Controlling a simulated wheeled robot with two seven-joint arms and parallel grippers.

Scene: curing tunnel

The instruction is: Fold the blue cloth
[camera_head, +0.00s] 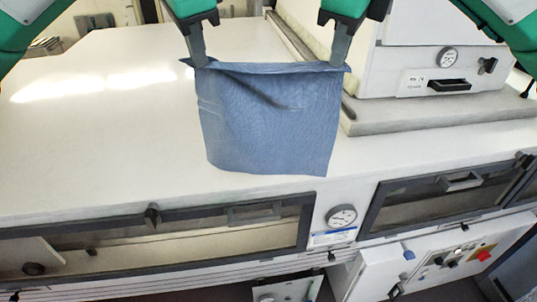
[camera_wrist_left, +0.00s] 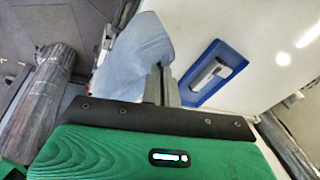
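The blue cloth (camera_head: 268,118) hangs stretched between my two grippers in the head view, its upper edge slightly sagging and its lower part hanging down over the white top. My left gripper (camera_head: 199,60) is shut on the cloth's upper left corner. My right gripper (camera_head: 338,62) is shut on its upper right corner. In the left wrist view the cloth (camera_wrist_left: 140,52) hangs from the fingers of my left gripper (camera_wrist_left: 161,72). It cannot be told whether the lower edge touches the surface.
The white machine top (camera_head: 100,130) is wide and clear on the left. A white box with a gauge (camera_head: 447,57) stands on a slab at right. Windowed doors (camera_head: 160,235) line the front below the edge. A blue-framed panel with a handle (camera_wrist_left: 213,72) shows in the left wrist view.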

